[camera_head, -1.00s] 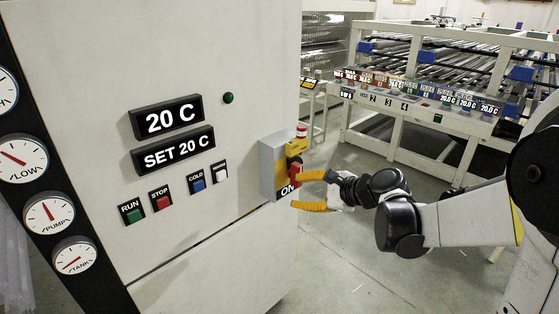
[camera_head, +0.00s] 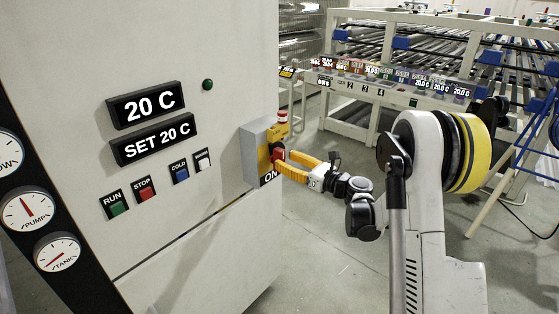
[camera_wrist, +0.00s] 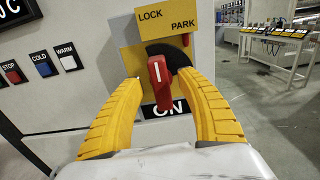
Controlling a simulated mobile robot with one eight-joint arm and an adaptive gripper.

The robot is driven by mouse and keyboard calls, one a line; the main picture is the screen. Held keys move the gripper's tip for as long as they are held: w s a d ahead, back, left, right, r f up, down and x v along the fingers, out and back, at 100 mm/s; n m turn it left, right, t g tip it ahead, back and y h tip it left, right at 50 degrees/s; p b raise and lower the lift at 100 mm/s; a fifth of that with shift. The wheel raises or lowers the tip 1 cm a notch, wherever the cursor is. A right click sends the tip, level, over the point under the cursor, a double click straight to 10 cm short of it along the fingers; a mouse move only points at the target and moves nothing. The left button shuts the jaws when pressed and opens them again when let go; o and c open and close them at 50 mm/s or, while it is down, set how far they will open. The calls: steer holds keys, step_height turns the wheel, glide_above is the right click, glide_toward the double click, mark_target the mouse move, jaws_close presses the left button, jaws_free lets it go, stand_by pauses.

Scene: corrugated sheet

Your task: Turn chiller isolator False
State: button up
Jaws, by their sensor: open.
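The chiller isolator is a grey box (camera_head: 251,150) with a yellow front plate, on the right edge of the chiller cabinet (camera_head: 60,115). In the wrist view its red handle (camera_wrist: 160,83) stands nearly upright, with a white line on it. An ON label (camera_wrist: 165,110) is just below the handle, and a yellow LOCK and PARK plate (camera_wrist: 150,24) is above. My gripper (camera_wrist: 161,92) is open, with one yellow finger on each side of the handle. I cannot tell whether either finger touches it. In the head view my gripper (camera_head: 281,162) is at the isolator's front and partly hides the handle.
The cabinet front has RUN (camera_head: 118,207), STOP (camera_head: 145,188), COLD (camera_head: 181,173) and WARM buttons left of the isolator. Temperature displays (camera_head: 150,137) are above them. A roller line with a labelled panel (camera_head: 400,80) stands behind on the right. The floor between is clear.

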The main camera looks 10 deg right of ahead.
mark_target(283, 159)
steer(key=shift+x, duration=1.6)
jaws_close()
